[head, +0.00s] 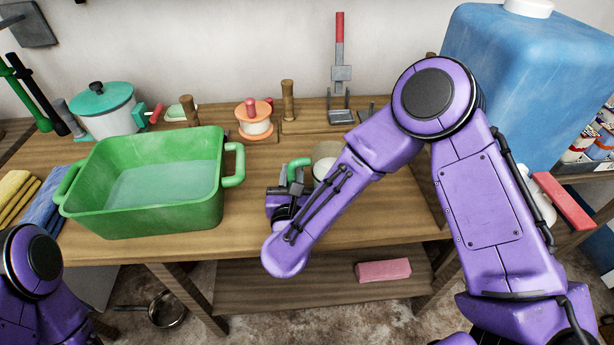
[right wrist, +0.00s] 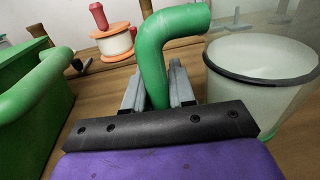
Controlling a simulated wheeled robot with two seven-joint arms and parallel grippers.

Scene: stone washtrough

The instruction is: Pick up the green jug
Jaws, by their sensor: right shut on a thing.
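The green jug shows as a bent green handle (right wrist: 160,60) in the right wrist view, beside a pale, see-through vessel (right wrist: 262,85) with a dark rim. I cannot see clearly where handle and vessel join. In the head view the handle (head: 298,163) and the pale vessel (head: 322,168) stand on the wooden bench, partly hidden by my right arm. My right gripper (right wrist: 158,90) is shut on the upright part of the handle; it also shows small in the head view (head: 290,190). Of my left arm only a link shows; its gripper is out of view.
A green tub (head: 150,222) of water stands close left of my right gripper. Behind are a spool (head: 253,128), a wooden peg (head: 288,100), a teal-lidded pot (head: 105,118) and a red-handled tool (head: 340,60). A large blue container (head: 530,80) stands right. A pink block (head: 383,270) lies below.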

